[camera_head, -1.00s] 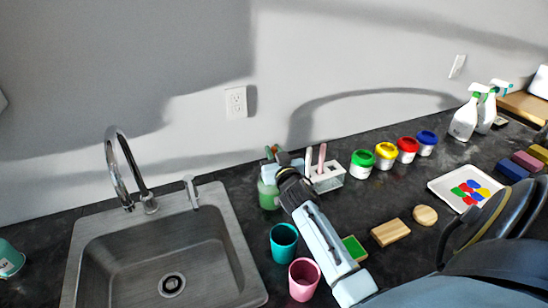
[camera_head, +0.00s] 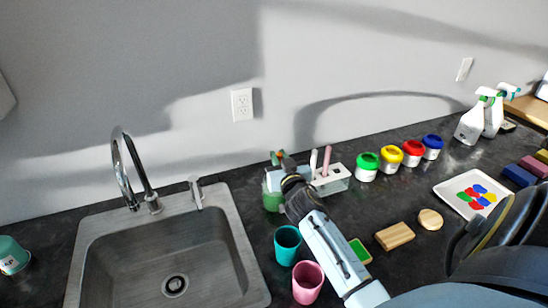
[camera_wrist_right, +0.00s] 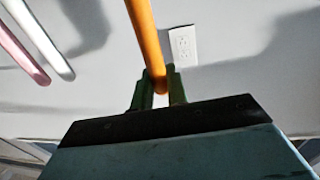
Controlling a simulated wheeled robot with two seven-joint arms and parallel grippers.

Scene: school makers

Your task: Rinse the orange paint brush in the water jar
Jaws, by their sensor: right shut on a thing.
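The orange paint brush shows in the right wrist view as an orange handle (camera_wrist_right: 143,38). My right gripper (camera_wrist_right: 160,88) is shut on it near the handle's end. In the head view my right gripper (camera_head: 282,172) is at the green-tinted jar (camera_head: 272,201), which I take for the water jar, and covers its upper right part. The brush's bristle end is not visible, so I cannot tell whether it is in the water. My left gripper is in neither view.
A teal cup (camera_head: 287,246) and a pink cup (camera_head: 307,284) stand in front of the jar. The sink (camera_head: 165,262) is left. Paint pots (camera_head: 391,160) line the wall.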

